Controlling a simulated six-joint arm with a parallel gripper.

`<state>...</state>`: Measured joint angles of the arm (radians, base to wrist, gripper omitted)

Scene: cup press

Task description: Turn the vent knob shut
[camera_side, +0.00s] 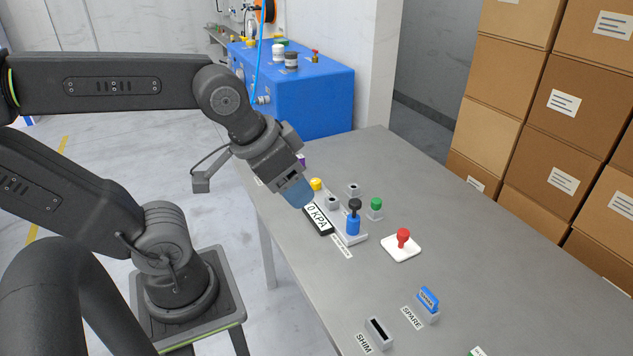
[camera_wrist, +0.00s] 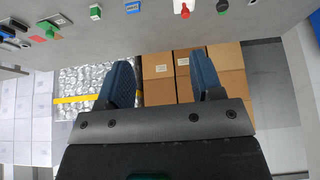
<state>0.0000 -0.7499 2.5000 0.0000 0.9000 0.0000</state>
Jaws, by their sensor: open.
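My gripper (camera_side: 298,192) hangs over the near left edge of the table, beside the white 0 KPA readout (camera_side: 318,219). In the wrist view its two blue fingers (camera_wrist: 163,80) are spread apart with nothing between them. I cannot tell for certain which knob is the vent knob. A yellow knob (camera_side: 316,184) shows just behind the fingers, partly hidden. A black knob on a blue body (camera_side: 353,224) stands on a light base. A green knob (camera_side: 376,204) sits to its right. A red knob (camera_side: 403,237) stands on a white plate (camera_side: 401,251).
A slotted SHIM block (camera_side: 379,333) and a blue SPARE piece (camera_side: 428,299) are at the near end of the grey table (camera_side: 480,262). Cardboard boxes (camera_side: 580,105) stack beyond its right side. A blue cabinet (camera_side: 315,95) stands behind. The table's far right is clear.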

